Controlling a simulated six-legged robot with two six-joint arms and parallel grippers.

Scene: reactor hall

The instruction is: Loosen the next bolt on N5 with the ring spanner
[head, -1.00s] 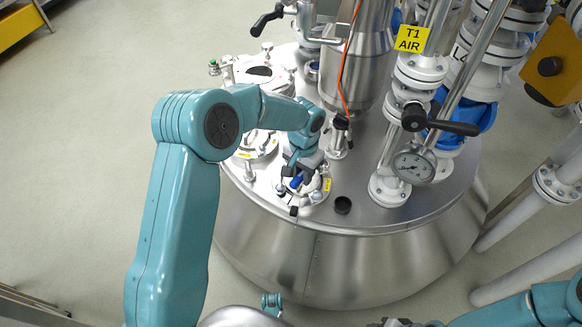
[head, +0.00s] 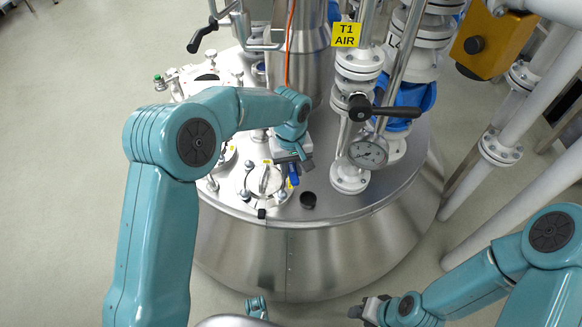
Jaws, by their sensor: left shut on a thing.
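My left gripper (head: 291,162) is shut on a small blue thing, most likely the ring spanner (head: 293,174). The spanner hangs at the right edge of a small round flanged cover (head: 262,181) on the vessel top. This cover has bolts around its rim and yellow tags too small to read; I take it to be N5. Its near and left bolts show, and the gripper partly hides its far right side. I cannot tell whether the spanner's ring is on a bolt. My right gripper (head: 368,309) is low at the right, away from the vessel; its fingers are unclear.
A black cup (head: 308,200) stands right of the cover. The gauge (head: 368,152), black-handled valve (head: 385,110) and T1 AIR pipe (head: 358,65) rise to the right. A steel column (head: 302,50) stands behind. White pipes (head: 500,150) run at far right.

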